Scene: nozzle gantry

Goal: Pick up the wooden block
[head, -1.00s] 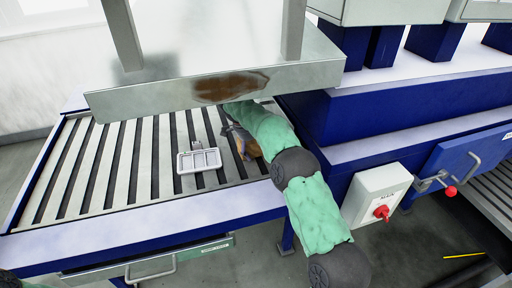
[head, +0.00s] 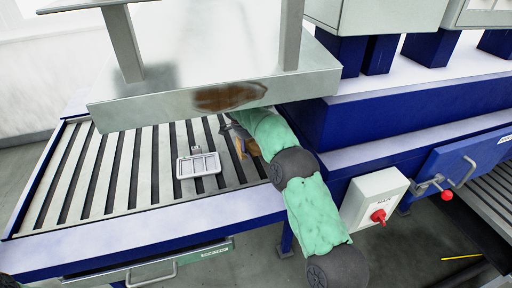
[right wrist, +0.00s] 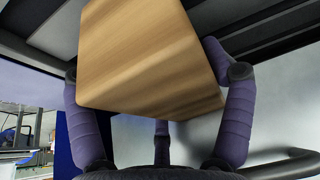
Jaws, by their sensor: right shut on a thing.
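The wooden block (right wrist: 150,60) fills the upper middle of the right wrist view, with pale, straight grain and rounded edges. My right gripper (right wrist: 145,72) is shut on it, with a purple-grey finger on either side and another finger behind below. In the head view my right gripper (head: 240,138) is small and partly hidden by my green arm, under the front edge of a metal hood. It is over the right end of the slatted bed. My left gripper is not in view.
The metal hood (head: 215,92) hangs close above. A switch box (head: 374,197) with a red knob stands right of my arm. The bed's left part is clear.

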